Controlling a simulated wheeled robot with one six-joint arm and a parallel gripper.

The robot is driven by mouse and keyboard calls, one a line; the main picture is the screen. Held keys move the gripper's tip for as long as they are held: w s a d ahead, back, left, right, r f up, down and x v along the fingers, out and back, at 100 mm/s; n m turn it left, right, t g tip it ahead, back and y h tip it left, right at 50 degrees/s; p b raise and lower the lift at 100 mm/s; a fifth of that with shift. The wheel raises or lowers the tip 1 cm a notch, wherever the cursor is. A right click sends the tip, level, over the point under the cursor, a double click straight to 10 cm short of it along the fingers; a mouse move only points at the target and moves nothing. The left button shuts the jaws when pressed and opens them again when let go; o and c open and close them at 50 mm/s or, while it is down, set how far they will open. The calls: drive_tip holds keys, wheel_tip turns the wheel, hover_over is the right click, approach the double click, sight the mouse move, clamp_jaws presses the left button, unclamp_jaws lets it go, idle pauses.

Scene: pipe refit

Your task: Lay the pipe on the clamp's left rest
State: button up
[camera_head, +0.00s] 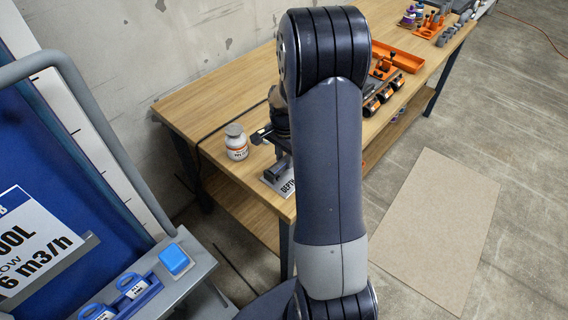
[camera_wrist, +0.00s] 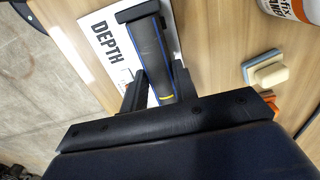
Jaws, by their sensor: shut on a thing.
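My gripper (camera_wrist: 158,88) shows in the wrist view with its two dark fingers closed on either side of a dark grey tool (camera_wrist: 152,55). The tool has blue edges, a yellow mark and a black crosspiece at its far end. It lies over a white plate (camera_wrist: 104,42) marked DEPTH; I cannot tell whether it touches the plate. In the head view my arm hides most of the gripper, and the plate (camera_head: 277,180) shows at the near bench end. I cannot make out the pipe or the clamp's left rest for certain.
A white bottle (camera_head: 236,143) stands left of the plate. A pale block (camera_wrist: 268,72) lies on the wood in the wrist view. An orange tray (camera_head: 405,58) and black rollers with orange labels (camera_head: 371,106) are farther along the bench. A blue panel (camera_head: 40,190) stands at left.

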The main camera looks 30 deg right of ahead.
sight(285, 158)
drive_tip(key=shift+r, duration=0.1)
drive_tip(key=shift+r+p, duration=2.2)
drive_tip(key=shift+r, duration=0.8)
drive_tip(key=shift+r+p, duration=0.75)
drive_tip(key=shift+r, duration=0.25)
